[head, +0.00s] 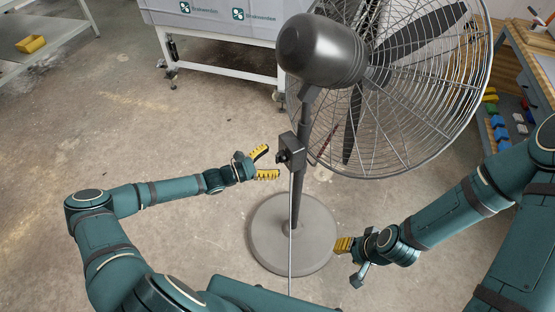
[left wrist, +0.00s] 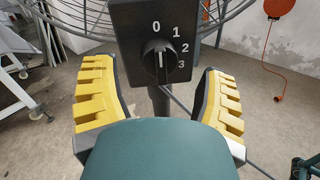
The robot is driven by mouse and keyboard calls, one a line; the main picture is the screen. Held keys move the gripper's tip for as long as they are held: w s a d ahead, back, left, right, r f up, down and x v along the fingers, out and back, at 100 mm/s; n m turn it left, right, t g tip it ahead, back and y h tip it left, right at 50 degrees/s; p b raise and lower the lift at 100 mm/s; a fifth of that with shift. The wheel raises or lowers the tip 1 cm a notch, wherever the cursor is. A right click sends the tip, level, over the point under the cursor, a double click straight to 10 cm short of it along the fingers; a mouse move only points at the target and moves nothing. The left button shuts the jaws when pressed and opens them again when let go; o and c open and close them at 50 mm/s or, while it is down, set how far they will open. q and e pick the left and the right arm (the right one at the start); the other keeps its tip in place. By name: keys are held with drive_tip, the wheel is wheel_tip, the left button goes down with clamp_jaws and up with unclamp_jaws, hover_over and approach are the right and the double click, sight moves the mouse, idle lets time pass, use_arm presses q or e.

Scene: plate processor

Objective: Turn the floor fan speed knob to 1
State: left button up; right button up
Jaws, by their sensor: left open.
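The floor fan (head: 322,50) stands on a round grey base, with a black control box (head: 293,150) on its pole. In the left wrist view the speed knob (left wrist: 159,60) is black, with a white mark pointing up at 0. The numbers 1, 2 and 3 run down its right side. My left gripper (head: 267,163) is open in front of the box. Its yellow-padded fingers (left wrist: 160,100) are spread to either side, below and nearer than the knob, apart from it. My right gripper (head: 350,259) is open and empty beside the fan's base.
The wire fan cage (head: 440,120) spreads above and right of the box. A white-legged table (head: 220,50) stands behind. A workbench (head: 510,80) with coloured items is at the right. A shelf with a yellow bin (head: 31,44) is at top left. The floor at left is clear.

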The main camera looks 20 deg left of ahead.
sight(280, 157)
use_arm(q)
drive_tip(key=shift+x, duration=1.35)
drive_tip(key=shift+c, duration=0.3)
drive_tip(key=c, duration=1.2)
drive_tip(key=m+p, duration=0.2)
drive_tip(key=m, duration=0.1)
drive_tip(key=shift+r, duration=0.15)
drive_tip(key=shift+m+p, duration=0.65)
drive_tip(key=shift+m, duration=0.55)
drive_tip(key=shift+m+y+p, duration=0.3)
drive_tip(key=shift+m+p, duration=0.05)
drive_tip(key=shift+m, duration=0.65)
